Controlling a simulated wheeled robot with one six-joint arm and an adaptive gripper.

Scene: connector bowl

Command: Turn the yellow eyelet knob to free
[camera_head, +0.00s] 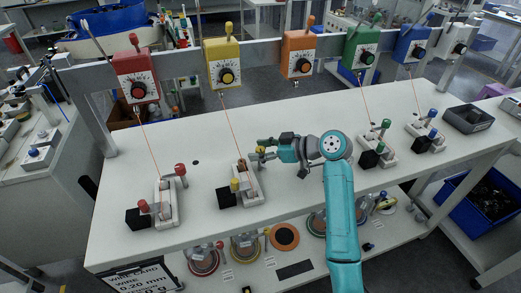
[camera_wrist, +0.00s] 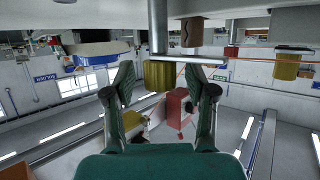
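The yellow station's fixture (camera_head: 250,190) stands on the white bench, with a yellow knob (camera_head: 234,185) at its near end. My gripper (camera_head: 262,150) is at its far end, pointing left from the teal arm. In the wrist view, a yellow cylindrical knob (camera_wrist: 158,76) on a metal rod shows between the fingers of my open gripper (camera_wrist: 158,82). Gaps show on both sides of it, and I cannot tell its exact depth. A thin metal bar (camera_wrist: 185,59) crosses at the knob. A brown block (camera_wrist: 192,32) sits beyond, also seen in the head view (camera_head: 241,165). The knob's setting cannot be told.
A yellow dial box (camera_head: 222,62) hangs on the rail above, with an orange wire (camera_head: 230,122) running down to the fixture. A red fixture (camera_head: 165,205) stands left. Green (camera_head: 375,150) and blue (camera_head: 425,132) ones stand right. Bare bench lies between the red and yellow fixtures.

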